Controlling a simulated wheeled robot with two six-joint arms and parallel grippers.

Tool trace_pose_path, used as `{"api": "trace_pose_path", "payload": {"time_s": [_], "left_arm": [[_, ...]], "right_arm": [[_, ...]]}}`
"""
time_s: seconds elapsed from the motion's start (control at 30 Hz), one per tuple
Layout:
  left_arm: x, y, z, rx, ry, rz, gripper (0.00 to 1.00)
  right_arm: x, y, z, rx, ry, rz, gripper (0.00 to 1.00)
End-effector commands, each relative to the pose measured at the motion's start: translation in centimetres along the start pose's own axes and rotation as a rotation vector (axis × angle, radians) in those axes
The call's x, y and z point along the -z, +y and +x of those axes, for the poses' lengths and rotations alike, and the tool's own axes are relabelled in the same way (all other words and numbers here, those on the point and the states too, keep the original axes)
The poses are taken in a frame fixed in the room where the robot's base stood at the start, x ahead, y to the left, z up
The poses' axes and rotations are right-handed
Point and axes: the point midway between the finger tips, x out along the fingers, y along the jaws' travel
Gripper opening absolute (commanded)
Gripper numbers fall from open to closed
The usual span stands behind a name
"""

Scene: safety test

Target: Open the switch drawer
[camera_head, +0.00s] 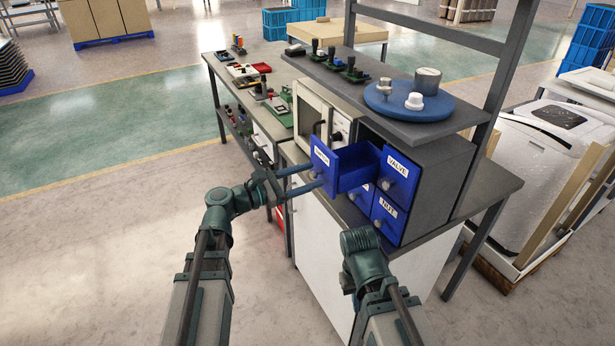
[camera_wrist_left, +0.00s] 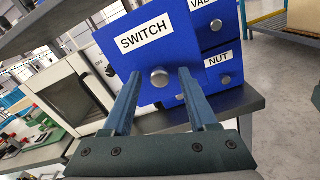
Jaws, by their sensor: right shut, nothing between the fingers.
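The blue switch drawer (camera_head: 321,166) is pulled partly out of the cabinet, and its open inside shows in the head view. Its white SWITCH label and round metal knob (camera_wrist_left: 159,77) show in the left wrist view. My left gripper (camera_head: 318,178) is in front of the drawer. In the left wrist view its two fingers (camera_wrist_left: 159,86) are apart, one on each side of the knob, with gaps between. My right arm (camera_head: 362,255) is bent below the drawers; its gripper fingers are not visible.
The blue VALVE (camera_head: 397,175) and NUT (camera_head: 388,214) drawers are shut beside and below. A blue round tray (camera_head: 395,106) with metal parts sits on the shelf above. A white-fronted box (camera_head: 310,113) stands left of the drawers. Floor at the left is clear.

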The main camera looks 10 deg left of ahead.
Motion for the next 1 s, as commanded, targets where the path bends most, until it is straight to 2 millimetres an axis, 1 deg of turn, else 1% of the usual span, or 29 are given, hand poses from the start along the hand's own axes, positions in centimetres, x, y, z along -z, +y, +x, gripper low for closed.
{"api": "trace_pose_path", "payload": {"time_s": [0.2, 0.27, 0.33, 0.47, 0.7, 0.8, 0.9, 1.0], "left_arm": [[0.0, 0.0, -0.1, -0.001, 0.000, 0.000, 0.59], [0.0, 0.0, -0.5, -0.002, 0.001, 0.000, 0.59], [0.0, 0.0, -1.3, -0.004, 0.001, 0.000, 0.59], [0.0, 0.0, -3.8, -0.005, 0.002, 0.000, 0.59], [0.0, 0.0, -9.0, -0.005, 0.002, 0.000, 0.59], [0.0, 0.0, -10.8, -0.004, 0.001, 0.000, 0.59], [0.0, 0.0, -12.2, -0.003, 0.001, 0.000, 0.59], [0.0, 0.0, -13.1, -0.002, 0.001, 0.000, 0.59]], "right_arm": [[0.0, 0.0, 0.0, 0.000, 0.000, 0.000, 0.00], [0.0, 0.0, 0.0, 0.000, 0.000, 0.000, 0.00], [0.0, 0.0, 0.0, 0.000, 0.000, 0.000, 0.00], [0.0, 0.0, 0.0, 0.000, 0.000, 0.000, 0.00], [0.0, 0.0, 0.0, 0.000, 0.000, 0.000, 0.00], [0.0, 0.0, 0.0, 0.000, 0.000, 0.000, 0.00], [0.0, 0.0, 0.0, 0.000, 0.000, 0.000, 0.00], [0.0, 0.0, 0.0, 0.000, 0.000, 0.000, 0.00]]}}
